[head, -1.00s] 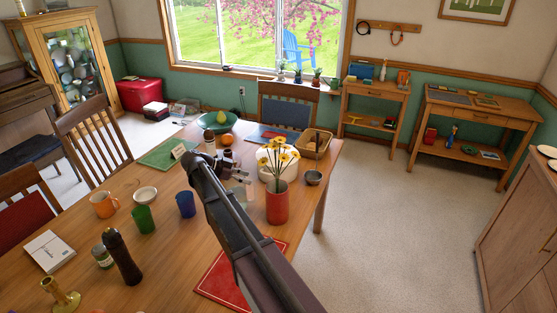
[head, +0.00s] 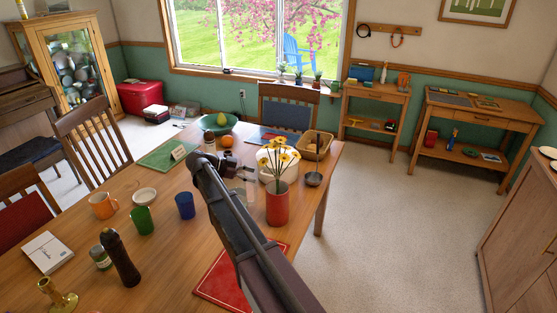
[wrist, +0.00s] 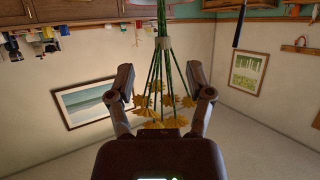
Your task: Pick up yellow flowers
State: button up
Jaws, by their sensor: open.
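The yellow flowers (head: 278,157) stand upright on green stems in a red cylindrical vase (head: 277,205), near the right end of the wooden table. In the upside-down wrist view the yellow flowers (wrist: 165,103) show as several blooms near the palm, with their stems running up and a pale band around them. My gripper (wrist: 161,75) is open, with one finger on each side of the stems in that view. I cannot tell how deep the stems lie between the fingers. In the head view my wrist is left of the flowers, and my arm hides part of the table.
A white round pot (head: 267,172) is behind the vase, with a wicker basket (head: 316,146) beyond. A small dark bowl (head: 313,179) is at its right. A blue cup (head: 185,205), green cup (head: 142,220) and orange mug (head: 103,206) stand left. Floor right of the table is clear.

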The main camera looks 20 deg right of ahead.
aim_at(278, 181)
jog(key=shift+b+x, duration=0.85)
jog(key=shift+x, duration=1.9)
jog(key=b+x, duration=0.2)
jog(key=x, duration=0.3)
jog(key=shift+w+d+f, duration=0.1)
jog(key=shift+w, duration=0.05)
grip_shut()
